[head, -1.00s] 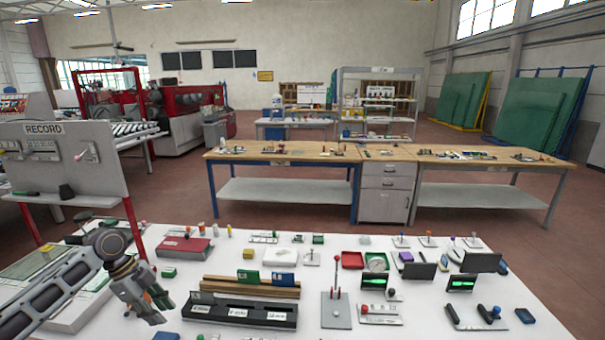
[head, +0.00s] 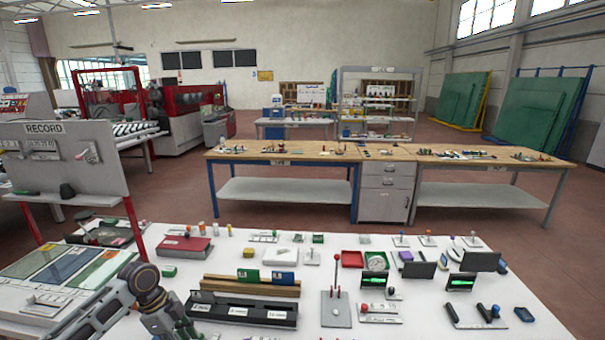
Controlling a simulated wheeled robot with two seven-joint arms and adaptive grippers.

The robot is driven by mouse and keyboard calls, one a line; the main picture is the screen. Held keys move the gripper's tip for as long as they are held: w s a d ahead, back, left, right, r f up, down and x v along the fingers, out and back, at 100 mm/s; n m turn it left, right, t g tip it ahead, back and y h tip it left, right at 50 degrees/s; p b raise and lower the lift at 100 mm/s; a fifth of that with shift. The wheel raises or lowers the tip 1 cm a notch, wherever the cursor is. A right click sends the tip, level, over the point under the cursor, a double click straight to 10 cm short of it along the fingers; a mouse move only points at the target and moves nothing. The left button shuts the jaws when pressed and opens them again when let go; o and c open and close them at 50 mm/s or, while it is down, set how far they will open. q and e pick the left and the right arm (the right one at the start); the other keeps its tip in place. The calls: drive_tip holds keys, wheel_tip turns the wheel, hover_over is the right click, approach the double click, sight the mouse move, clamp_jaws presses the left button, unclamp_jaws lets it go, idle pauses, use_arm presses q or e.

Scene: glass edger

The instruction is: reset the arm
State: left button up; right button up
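My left arm comes in at the lower left in the head view, over the front left of the white table (head: 400,275). Its wrist joint is near the bottom edge. The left gripper (head: 178,328) hangs below it and is partly cut off by the bottom edge. Its fingertips are not clearly visible, so I cannot tell whether it is open or shut. No held object shows. My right arm and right gripper are not in view.
A black slotted tray (head: 242,312) and a wooden rack (head: 250,287) stand right of my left gripper. A lever stand (head: 337,309) is farther right. A sample board (head: 62,270) lies at left, below the RECORD panel (head: 60,160). Several small items cover the table.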

use_arm(q)
drive_tip(key=s+d+f+n+t, duration=0.2)
drive_tip(key=s+d+f+n, duration=0.5)
drive_tip(key=s+d, duration=0.55)
drive_tip(key=s+a+r+n+t+y, duration=0.2)
drive_tip(key=s+a+n+y, duration=0.1)
drive_tip(key=s+n, duration=0.5)
wheel_tip(320, 180, down, 34)
drive_tip(key=s+g, duration=0.1)
drive_tip(key=s, duration=0.1)
drive_tip(key=s+a+f, duration=0.2)
drive_tip(key=s+f, duration=0.7)
drive_tip(key=s, duration=0.2)
drive_tip(key=s+a+f+g, duration=0.1)
drive_tip(key=s+a+f, duration=0.1)
drive_tip(key=s+f, duration=0.8)
drive_tip(key=shift+s+a+g+y, duration=0.15)
drive_tip(key=shift+s+g+y, duration=0.15)
drive_tip(key=shift+s, duration=0.25)
